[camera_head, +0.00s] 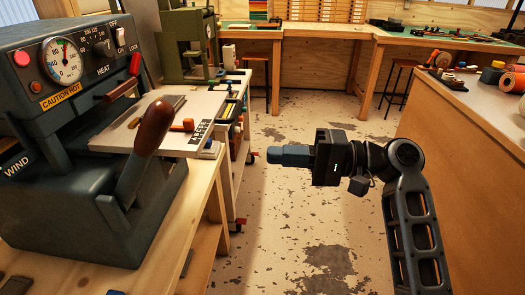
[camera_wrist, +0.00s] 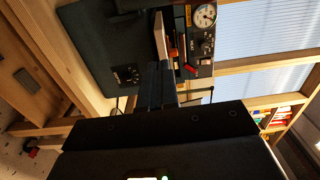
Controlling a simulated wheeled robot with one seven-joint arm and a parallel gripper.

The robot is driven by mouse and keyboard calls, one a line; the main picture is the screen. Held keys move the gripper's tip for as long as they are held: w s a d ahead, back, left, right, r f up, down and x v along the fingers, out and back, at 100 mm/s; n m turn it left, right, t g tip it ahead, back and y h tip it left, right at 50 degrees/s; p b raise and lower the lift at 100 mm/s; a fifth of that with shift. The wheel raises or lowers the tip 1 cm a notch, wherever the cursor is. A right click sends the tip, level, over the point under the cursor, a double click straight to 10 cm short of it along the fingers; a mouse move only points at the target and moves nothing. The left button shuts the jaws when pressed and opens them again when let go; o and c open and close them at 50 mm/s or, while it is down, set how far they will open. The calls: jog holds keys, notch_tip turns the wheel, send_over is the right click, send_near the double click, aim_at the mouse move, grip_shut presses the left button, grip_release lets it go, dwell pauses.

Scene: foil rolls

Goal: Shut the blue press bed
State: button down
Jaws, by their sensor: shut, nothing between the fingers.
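The dark blue-grey press (camera_head: 70,130) stands on the wooden bench at the left. It has a gauge, red lamp, knob and switches. Its pale flat bed (camera_head: 118,137) sticks out to the right from under the head, so it is out. A lever with a brown grip (camera_head: 153,127) rises in front of the bed and hides part of it. My gripper (camera_head: 276,154) is shut and empty, over the aisle to the right of the bed, pointing left and clear of it. In the wrist view, the press (camera_wrist: 100,45) appears turned sideways beyond the fingers (camera_wrist: 158,75).
A green press (camera_head: 187,45) stands on a white cart behind. A wooden counter (camera_head: 450,140) with small items is at the right. A stool (camera_head: 402,85) and green-topped benches are at the back. The worn aisle floor (camera_head: 290,220) is free.

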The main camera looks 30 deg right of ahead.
aim_at(125, 144)
jog(key=p+x, duration=0.2)
jog(key=x, duration=1)
jog(key=shift+a+p, duration=0.15)
jog(key=shift+p, duration=0.15)
jog(key=shift+w+a, duration=0.1)
jog(key=b+x, duration=0.3)
jog(key=x, duration=1.5)
jog(key=shift+w+f, duration=0.1)
